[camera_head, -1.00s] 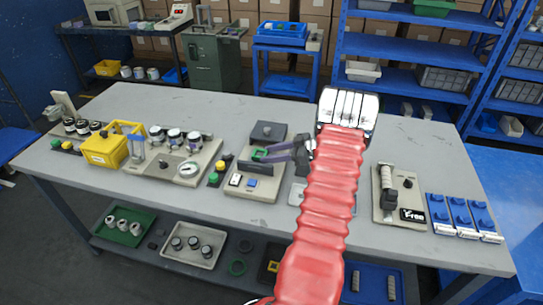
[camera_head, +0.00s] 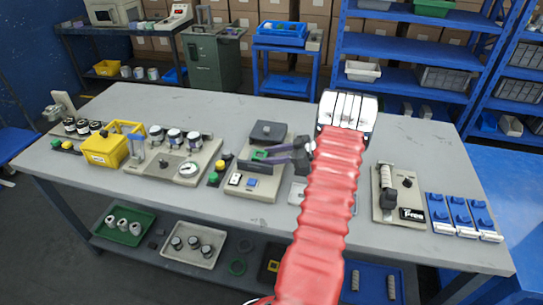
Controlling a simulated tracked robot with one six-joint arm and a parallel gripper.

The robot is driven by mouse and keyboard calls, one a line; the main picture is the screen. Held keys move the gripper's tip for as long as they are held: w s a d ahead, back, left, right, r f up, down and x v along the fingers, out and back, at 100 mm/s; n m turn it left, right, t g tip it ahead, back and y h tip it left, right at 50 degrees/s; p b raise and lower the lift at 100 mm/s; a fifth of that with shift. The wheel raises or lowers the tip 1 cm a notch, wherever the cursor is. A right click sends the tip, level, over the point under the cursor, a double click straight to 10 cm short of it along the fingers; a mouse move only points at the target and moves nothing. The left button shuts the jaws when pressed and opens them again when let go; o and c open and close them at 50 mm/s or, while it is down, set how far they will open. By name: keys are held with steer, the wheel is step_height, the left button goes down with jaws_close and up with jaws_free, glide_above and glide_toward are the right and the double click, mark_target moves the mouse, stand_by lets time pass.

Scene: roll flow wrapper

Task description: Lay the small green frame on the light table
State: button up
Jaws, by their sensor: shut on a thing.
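A small green frame (camera_head: 259,156) is at the middle device on the light table (camera_head: 130,185). My gripper (camera_head: 271,155) reaches in from the right with its purple-grey fingers at the green frame and is shut on it. The frame sits over the device's grey base, below its dark raised top. I cannot tell whether it touches the base. My red-sleeved arm hides part of the table to the right of the gripper.
The device (camera_head: 262,188) has a white and a blue button in front. A gauge panel (camera_head: 187,172) and a yellow box (camera_head: 104,149) stand to the left. A beige unit (camera_head: 398,197) and blue blocks (camera_head: 463,217) stand to the right. The table's back left is clear.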

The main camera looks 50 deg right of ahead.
steer(key=o, duration=1)
steer(key=shift+s+a+f, duration=0.1)
steer(key=shift+a+f, duration=0.1)
steer(key=shift+f, duration=0.6)
steer(key=shift+o, duration=0.2)
steer(key=shift+r, duration=0.5)
steer(key=v, duration=1.2)
steer(key=shift+d+r, duration=0.15)
steer(key=shift+r, duration=0.3)
